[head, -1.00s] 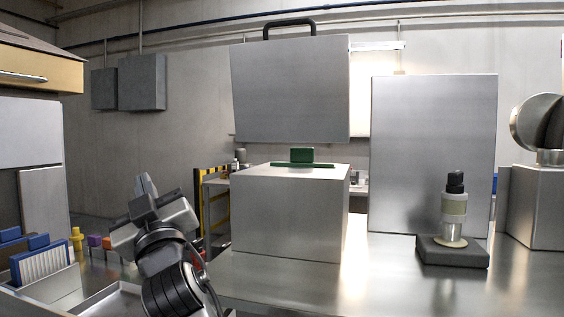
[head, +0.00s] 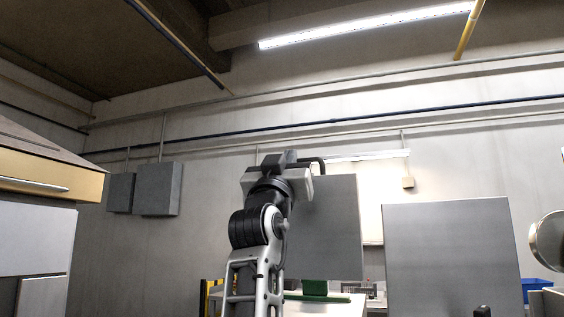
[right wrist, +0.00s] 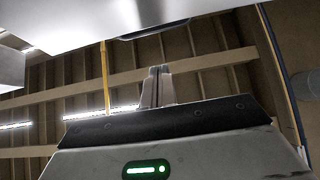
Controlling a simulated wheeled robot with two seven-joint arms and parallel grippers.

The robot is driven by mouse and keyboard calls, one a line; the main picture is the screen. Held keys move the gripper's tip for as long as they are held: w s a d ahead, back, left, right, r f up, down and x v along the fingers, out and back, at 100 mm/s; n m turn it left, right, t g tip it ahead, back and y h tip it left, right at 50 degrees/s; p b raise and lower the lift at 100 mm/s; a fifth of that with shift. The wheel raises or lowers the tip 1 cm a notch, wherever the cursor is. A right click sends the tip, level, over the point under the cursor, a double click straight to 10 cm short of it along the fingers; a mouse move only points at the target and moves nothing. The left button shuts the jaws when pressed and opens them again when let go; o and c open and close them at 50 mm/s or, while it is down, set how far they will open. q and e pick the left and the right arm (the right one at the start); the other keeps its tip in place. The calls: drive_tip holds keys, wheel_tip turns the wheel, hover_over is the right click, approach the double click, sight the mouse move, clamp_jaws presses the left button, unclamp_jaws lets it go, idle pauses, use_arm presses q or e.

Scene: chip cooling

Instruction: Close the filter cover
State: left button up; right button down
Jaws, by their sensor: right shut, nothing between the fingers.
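The filter cover (head: 335,228) is a grey metal panel standing raised behind the box (head: 340,309); it is open. Its black handle (head: 318,162) is on its top edge, partly hidden by my right gripper (head: 280,158). A green filter block (head: 314,287) sits on the box top. My right gripper is raised at the cover's upper left corner, in front of it from the head. In the right wrist view, its fingers (right wrist: 158,72) are shut and empty, below the panel (right wrist: 120,14) and the dark handle (right wrist: 152,30). I cannot tell whether it touches them. My left gripper is out of view.
A large grey panel (head: 452,255) stands to the right of the cover. A round metal part (head: 548,242) is at the right edge. The room above the cover is clear.

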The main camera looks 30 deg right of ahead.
drive_tip(key=shift+w+d+r+p, duration=0.15)
drive_tip(key=shift+w+d+p, duration=0.5)
drive_tip(key=shift+w+d, duration=0.95)
drive_tip(key=shift+s+d, duration=0.1)
